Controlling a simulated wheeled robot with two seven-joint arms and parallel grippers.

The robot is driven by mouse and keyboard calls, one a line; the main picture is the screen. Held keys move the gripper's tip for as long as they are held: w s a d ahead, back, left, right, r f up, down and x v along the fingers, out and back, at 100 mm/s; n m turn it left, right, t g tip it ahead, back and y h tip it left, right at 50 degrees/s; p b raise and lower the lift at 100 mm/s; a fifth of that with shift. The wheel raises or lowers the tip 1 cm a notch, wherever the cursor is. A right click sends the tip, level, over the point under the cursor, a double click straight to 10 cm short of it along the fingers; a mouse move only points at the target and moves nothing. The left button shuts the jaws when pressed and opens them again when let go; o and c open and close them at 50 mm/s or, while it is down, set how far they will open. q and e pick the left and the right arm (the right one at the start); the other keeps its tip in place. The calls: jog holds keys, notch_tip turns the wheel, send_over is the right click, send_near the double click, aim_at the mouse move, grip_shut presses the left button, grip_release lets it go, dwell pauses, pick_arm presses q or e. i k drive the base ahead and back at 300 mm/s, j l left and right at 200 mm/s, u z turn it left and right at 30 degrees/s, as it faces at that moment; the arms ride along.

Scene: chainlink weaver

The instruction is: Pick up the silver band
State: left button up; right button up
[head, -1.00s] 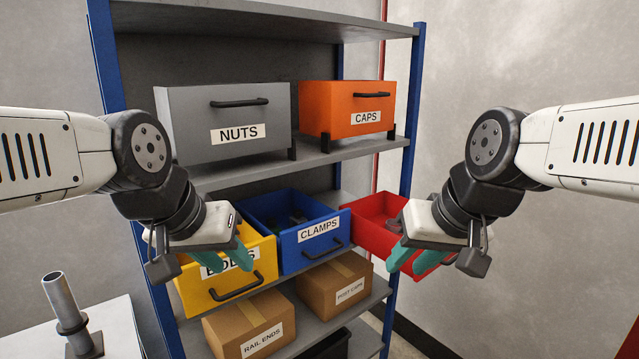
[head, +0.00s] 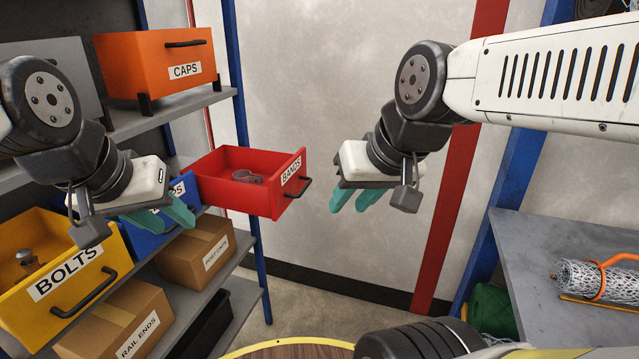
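The red drawer bin labelled BANDS (head: 235,205) juts out from the shelf. A greyish ring-shaped band (head: 247,177) lies inside it, near the front; it looks like the silver band. My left gripper (head: 165,215) is left of and below the red bin, in front of the blue bin, with its two teal fingers apart and nothing seen between them. My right gripper (head: 355,198) hangs to the right of the red bin, clear of its handle, with its teal fingers apart and empty.
An orange CAPS bin (head: 150,72) stands on the shelf above. A yellow BOLTS bin (head: 70,285) is at the lower left, with cardboard boxes (head: 195,255) below. A grey table (head: 560,240) with a wire mesh roll (head: 595,279) is at the right.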

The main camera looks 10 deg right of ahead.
aim_at(250, 178)
jog(key=z, duration=0.2)
jog(key=i+l+u, duration=0.15)
jog(key=i+u, duration=0.2)
jog(key=i, duration=0.15)
jog(key=i+l+u, duration=0.35)
jog(key=i, duration=0.2)
jog(key=j, duration=0.1)
